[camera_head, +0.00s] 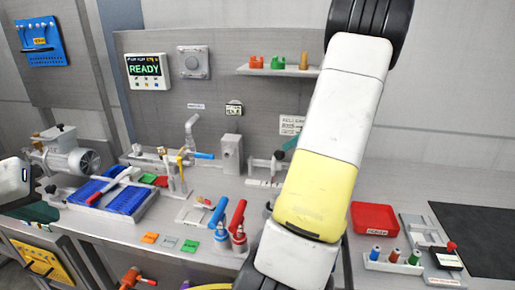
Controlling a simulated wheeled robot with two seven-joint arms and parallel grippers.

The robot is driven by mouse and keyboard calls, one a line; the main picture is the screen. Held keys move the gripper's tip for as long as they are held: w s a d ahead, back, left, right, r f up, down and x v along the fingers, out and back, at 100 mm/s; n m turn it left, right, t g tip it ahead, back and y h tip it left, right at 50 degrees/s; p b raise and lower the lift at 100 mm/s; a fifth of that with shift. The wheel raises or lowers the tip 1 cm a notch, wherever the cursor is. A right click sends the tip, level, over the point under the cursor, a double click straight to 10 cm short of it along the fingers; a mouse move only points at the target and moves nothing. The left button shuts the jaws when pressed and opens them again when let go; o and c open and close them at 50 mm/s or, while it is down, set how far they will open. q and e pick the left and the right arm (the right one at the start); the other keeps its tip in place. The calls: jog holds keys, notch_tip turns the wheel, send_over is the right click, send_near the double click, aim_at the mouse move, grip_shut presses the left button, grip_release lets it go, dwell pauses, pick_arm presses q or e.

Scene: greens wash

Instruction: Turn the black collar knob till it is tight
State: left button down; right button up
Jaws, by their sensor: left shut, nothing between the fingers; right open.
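No part that I can surely name the black collar knob shows. A small dark knob sits on top of the grey grinder-like machine (66,152) at the left of the bench. Another dark knob (279,155) tops a small metal stand right of centre, partly behind my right arm. I cannot tell if either is the collar knob. My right arm crosses the view from the top to the bottom edge and hides part of the bench. Its gripper is not visible. A white part of my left arm shows at the left edge, with no fingers visible.
A blue tray (150,196) lies beside the machine. A red bin (375,217), a rack of small bottles (392,263) and a dark mat (480,235) are at the right. A wall screen (148,70) reads READY.

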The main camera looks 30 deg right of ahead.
aim_at(279, 152)
jog(key=x, duration=0.7)
jog(key=shift+w+d+f, duration=0.25)
jog(key=shift+f, duration=0.15)
